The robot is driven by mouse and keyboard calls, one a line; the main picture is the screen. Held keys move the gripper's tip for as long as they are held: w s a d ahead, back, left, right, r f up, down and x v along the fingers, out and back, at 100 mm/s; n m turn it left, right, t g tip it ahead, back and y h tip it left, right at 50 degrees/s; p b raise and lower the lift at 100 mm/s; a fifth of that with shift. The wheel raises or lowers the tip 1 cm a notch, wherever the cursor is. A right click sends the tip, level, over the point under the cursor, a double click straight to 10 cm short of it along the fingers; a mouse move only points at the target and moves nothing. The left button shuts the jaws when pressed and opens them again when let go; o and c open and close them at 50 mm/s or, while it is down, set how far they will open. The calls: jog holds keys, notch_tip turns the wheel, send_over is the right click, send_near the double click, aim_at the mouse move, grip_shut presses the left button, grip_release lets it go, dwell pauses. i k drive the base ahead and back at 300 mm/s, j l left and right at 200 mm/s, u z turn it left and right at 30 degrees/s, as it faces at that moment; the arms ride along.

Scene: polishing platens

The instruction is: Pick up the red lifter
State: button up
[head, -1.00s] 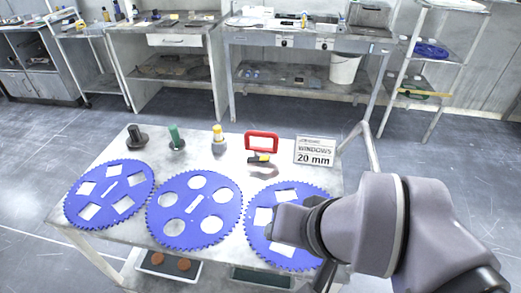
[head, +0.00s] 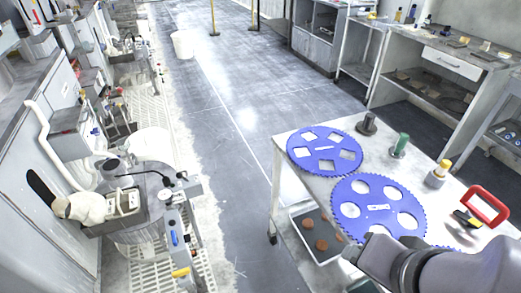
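The red lifter (head: 487,206) stands at the right edge of the head view, on the white table (head: 287,143). It has a red rectangular loop handle, with a dark and yellow part (head: 466,217) at its lower left. My arm comes in from the lower right, with my gripper (head: 372,260) low over the front of the table near a blue toothed disc. The gripper is left of and nearer than the lifter, clearly apart from it. Its fingers are not clear enough to show whether they are open or shut.
Two blue toothed discs with windows, one at the back left (head: 325,149) and one nearer (head: 378,208), lie on the table. A black peg (head: 367,125), a green peg (head: 399,146) and a yellow-topped peg (head: 438,174) stand behind them. A machine (head: 125,205) stands at left; open floor lies between.

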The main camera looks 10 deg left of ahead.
aim_at(472, 211)
jog(key=u, duration=10.95)
jog(key=l+u, duration=0.75)
jog(key=l, duration=0.25)
jog(key=l+u, duration=0.4)
jog(key=k+l+u, duration=0.15)
jog(key=l+u, duration=0.25)
jog(key=l, duration=0.2)
jog(key=k+l+u, duration=0.2)
jog(key=l+u, duration=0.2)
